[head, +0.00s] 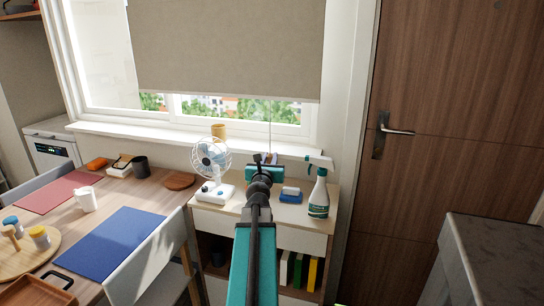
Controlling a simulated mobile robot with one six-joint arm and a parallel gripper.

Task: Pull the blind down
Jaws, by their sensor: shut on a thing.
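The beige roller blind (225,45) hangs over the upper part of the window, its lower edge well above the sill. A thin pull cord (270,125) hangs from near the right end of that edge down to my gripper (265,159). My gripper is dark with teal parts and is shut on the cord. It is just below sill height, in front of the wall and above the small cabinet. The fingertips are small in view, and the cord's lower end is hidden by the gripper.
A white fan (212,165) stands left of my gripper on the cabinet (325,222). A blue sponge (290,197) and a spray bottle (319,193) are close on the right. A dining table (150,195) is at left.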

